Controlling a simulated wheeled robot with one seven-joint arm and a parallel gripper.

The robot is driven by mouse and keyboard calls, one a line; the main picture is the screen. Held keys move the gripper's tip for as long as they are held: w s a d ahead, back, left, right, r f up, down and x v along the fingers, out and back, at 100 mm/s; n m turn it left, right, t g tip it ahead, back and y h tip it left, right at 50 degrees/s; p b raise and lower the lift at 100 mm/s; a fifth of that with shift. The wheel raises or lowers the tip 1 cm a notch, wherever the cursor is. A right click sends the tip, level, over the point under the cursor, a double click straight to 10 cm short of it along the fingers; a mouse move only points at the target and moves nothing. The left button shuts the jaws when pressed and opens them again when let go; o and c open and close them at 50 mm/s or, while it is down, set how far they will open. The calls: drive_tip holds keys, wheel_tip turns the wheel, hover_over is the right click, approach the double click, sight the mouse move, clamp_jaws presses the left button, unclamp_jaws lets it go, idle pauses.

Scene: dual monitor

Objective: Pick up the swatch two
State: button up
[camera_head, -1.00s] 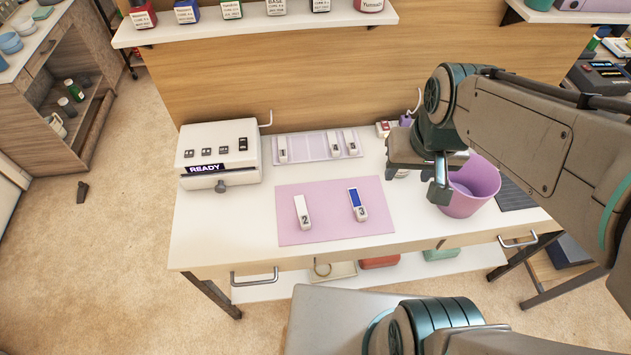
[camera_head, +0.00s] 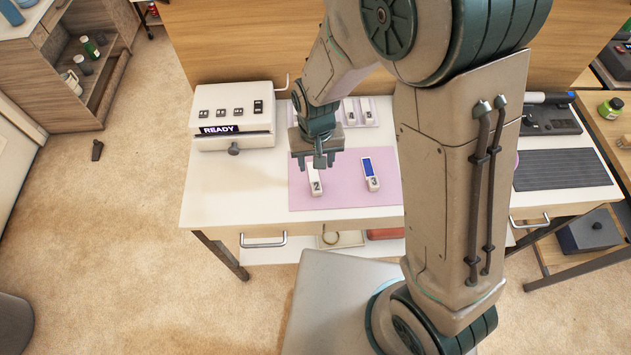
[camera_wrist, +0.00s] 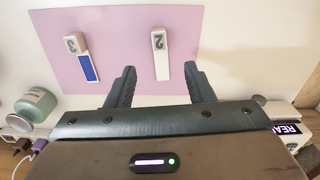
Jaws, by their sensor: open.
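Swatch two (camera_head: 315,181) is a small white block marked "2", lying on the pink mat (camera_head: 338,194). In the wrist view swatch two (camera_wrist: 160,55) lies beyond and between my fingertips, with its near end close to the gap. My gripper (camera_head: 316,164) is above the far end of swatch two in the head view and partly covers it. Swatch three (camera_head: 370,174), white with a blue face, lies to the right on the same mat.
A white machine (camera_head: 233,117) reading "READY" stands at the back left of the table (camera_head: 218,190). A swatch rack (camera_head: 372,115) is behind the mat, partly hidden by my arm. A dark ribbed pad (camera_head: 568,169) lies at the right.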

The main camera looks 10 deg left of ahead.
hover_over(316, 184)
drive_tip(key=f, duration=0.6)
drive_tip(key=shift+s+d, duration=0.1)
drive_tip(key=shift+s, duration=0.2)
drive_tip(key=shift+w+f+p, duration=0.15)
drive_tip(key=shift+f+p, duration=0.2)
drive_tip(key=shift+f, duration=1.05)
drive_tip(key=shift+w+f+p, duration=0.1)
drive_tip(key=shift+f+p, duration=0.2)
drive_tip(key=shift+f, duration=1.1)
clamp_jaws()
